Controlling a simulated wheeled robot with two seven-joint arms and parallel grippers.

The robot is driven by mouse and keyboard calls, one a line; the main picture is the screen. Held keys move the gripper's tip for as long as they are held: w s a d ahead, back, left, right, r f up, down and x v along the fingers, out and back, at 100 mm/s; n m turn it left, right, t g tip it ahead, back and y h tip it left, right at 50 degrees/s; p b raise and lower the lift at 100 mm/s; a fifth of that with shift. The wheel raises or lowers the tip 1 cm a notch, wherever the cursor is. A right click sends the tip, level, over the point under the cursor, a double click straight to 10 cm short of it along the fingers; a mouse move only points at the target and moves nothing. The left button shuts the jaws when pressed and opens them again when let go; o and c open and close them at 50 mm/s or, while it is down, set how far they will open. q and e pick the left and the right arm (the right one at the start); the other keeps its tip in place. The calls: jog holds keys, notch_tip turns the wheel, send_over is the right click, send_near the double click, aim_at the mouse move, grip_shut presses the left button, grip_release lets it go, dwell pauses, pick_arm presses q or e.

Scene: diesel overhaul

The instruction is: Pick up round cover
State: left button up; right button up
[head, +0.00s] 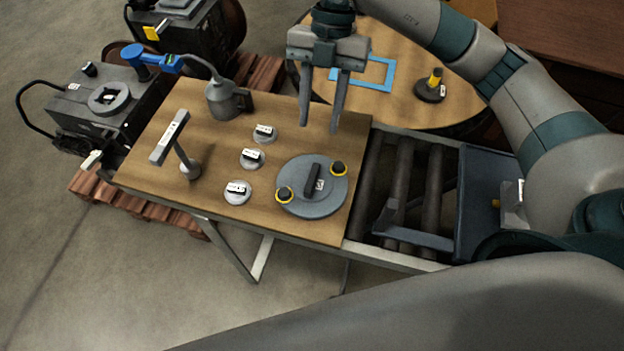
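The round cover (318,202) is a flat grey disc lying on the wooden worktable near its front right corner. A dark upright handle (312,180) with a small white label stands at its middle. My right gripper (320,128) points down above the table, behind the cover in the picture. Its two fingers are apart with nothing between them, and it is clear of the cover. My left gripper is not in view.
Several small round labelled pieces (252,159) lie left of the cover. A grey jug (228,101) and a T-shaped post (177,146) stand farther left. A roller conveyor (398,185) adjoins the table's right edge. A round table (461,96) is behind.

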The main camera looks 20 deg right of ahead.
jog(key=p, duration=0.3)
send_over(312, 176)
jog(key=w+d, duration=0.1)
jog(key=w, duration=0.1)
jog(key=f, duration=0.7)
jog(key=shift+s+d+f, duration=0.1)
jog(key=shift+s+f, duration=0.1)
jog(key=shift+s, duration=0.05)
jog(key=shift+f, duration=0.35)
jog(key=shift+s+f+p, duration=0.2)
jog(key=shift+f+p, duration=0.2)
jog(key=shift+f, duration=0.15)
jog(key=p+x, duration=0.1)
jog(key=x, duration=0.2)
jog(key=shift+w+p, duration=0.2)
jog(key=shift+p, duration=0.1)
jog(key=shift+s+f, duration=0.1)
jog(key=shift+f, duration=0.5)
